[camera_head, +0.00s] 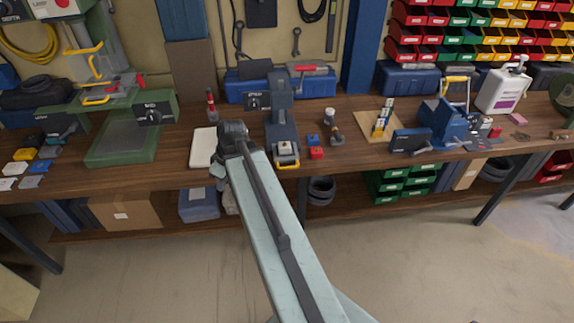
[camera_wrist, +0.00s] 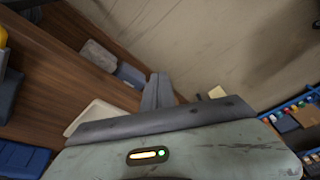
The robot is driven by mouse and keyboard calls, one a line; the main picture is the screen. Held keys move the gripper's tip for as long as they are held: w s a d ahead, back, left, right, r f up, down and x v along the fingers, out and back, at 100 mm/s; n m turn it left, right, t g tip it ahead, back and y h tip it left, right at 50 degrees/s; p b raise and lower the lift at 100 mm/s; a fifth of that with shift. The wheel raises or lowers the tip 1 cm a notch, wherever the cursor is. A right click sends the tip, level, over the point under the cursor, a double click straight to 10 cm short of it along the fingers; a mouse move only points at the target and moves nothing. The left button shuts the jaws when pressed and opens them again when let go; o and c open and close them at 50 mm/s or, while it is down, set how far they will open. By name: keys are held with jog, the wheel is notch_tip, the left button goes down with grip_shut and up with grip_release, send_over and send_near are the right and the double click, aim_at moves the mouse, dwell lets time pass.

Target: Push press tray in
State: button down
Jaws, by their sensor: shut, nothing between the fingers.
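The dark blue-grey press (camera_head: 281,118) stands on the bench near the middle of the head view. Its tray (camera_head: 286,151), with a light block on it and a yellow handle (camera_head: 287,164), sticks out at the press's foot by the bench's front edge. My gripper (camera_wrist: 157,90) shows in the wrist view with its grey fingers together and nothing between them, near the bench's front edge. In the head view my arm ends left of the press, and the fingers are largely hidden. My gripper is apart from the tray. A yellow part (camera_wrist: 3,36) shows at the wrist view's left edge.
A white pad (camera_head: 203,147) lies left of the press. Red and blue blocks (camera_head: 316,153) and a dark-handled tool (camera_head: 335,132) are right of it. A green machine (camera_head: 130,135) stands further left, a blue vise (camera_head: 447,124) further right. Floor before the bench is clear.

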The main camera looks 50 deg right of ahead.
jog(key=s+d+n+t+b, duration=0.15)
jog(key=s+d, duration=0.25)
jog(key=d, duration=1.1)
jog(key=n+t+h, duration=0.2)
jog(key=n+t, duration=0.1)
send_near(288, 160)
jog(key=w+f+b, duration=0.1)
jog(key=f+b, duration=0.1)
jog(key=w+a+f+b, duration=0.1)
jog(key=f+b, duration=0.1)
jog(key=b, duration=0.1)
jog(key=w+a+f+b, duration=0.1)
jog(key=w+f+b, duration=0.1)
jog(key=b, duration=0.1)
jog(key=shift+w, duration=0.15)
jog(key=shift+r, duration=0.1)
jog(key=w+d, duration=0.2)
jog(key=w, duration=0.1)
jog(key=w+d, duration=0.6)
jog(key=shift+w, duration=0.35)
jog(key=shift+w+d+r, duration=0.1)
jog(key=shift+w+d, duration=0.15)
